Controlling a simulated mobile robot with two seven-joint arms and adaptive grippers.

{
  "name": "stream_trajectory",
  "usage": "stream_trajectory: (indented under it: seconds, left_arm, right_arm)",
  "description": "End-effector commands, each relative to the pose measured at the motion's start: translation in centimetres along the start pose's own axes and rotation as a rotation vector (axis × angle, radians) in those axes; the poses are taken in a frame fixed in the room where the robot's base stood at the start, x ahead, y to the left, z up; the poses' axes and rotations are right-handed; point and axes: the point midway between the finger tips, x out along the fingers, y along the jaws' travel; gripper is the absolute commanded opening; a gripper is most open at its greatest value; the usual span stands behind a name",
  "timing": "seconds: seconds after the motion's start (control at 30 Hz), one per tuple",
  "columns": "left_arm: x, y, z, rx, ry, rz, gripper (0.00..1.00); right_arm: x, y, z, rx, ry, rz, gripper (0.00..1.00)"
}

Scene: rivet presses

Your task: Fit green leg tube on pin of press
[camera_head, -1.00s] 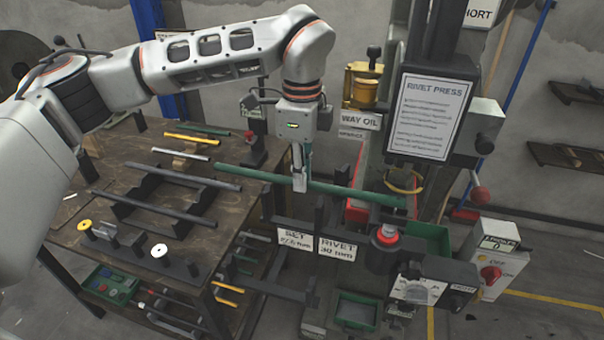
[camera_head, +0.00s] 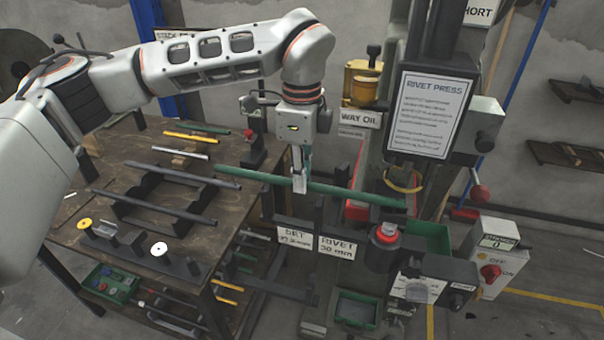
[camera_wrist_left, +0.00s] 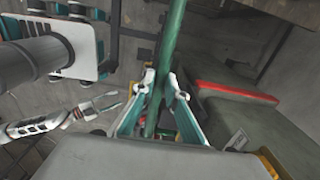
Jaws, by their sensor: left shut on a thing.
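The green leg tube (camera_head: 350,193) is a long thin tube, held roughly level and sloping down to the right in the head view. My left gripper (camera_head: 300,184) is shut on it near its middle. The wrist view shows the tube (camera_wrist_left: 172,40) between the left fingers (camera_wrist_left: 160,92). The tube's right end is close to the rivet press (camera_head: 388,232), above and behind its red-collared part in the picture. I cannot make out the pin or any contact with it. My right gripper (camera_wrist_left: 112,101) shows small in the wrist view, its fingers apart and empty.
A wooden table (camera_head: 90,255) on the left bears a dark rack (camera_head: 160,205) with tubes and several small parts. A yellow oiler (camera_head: 364,85) and the press sign (camera_head: 430,112) stand above the tube's right end. A switch box (camera_head: 490,262) is at right.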

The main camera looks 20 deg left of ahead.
Motion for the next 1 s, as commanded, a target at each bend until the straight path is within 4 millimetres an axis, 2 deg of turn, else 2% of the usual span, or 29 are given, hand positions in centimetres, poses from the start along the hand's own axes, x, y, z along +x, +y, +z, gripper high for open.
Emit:
stream_trajectory:
  seconds: [1.0]
  left_arm:
    - [2.3, 0.0, 0.0, 0.0, 0.0, 0.0, 0.0]
  right_arm:
    - [0.4, -0.2, 1.1, 0.002, -0.009, -0.003, 0.4]
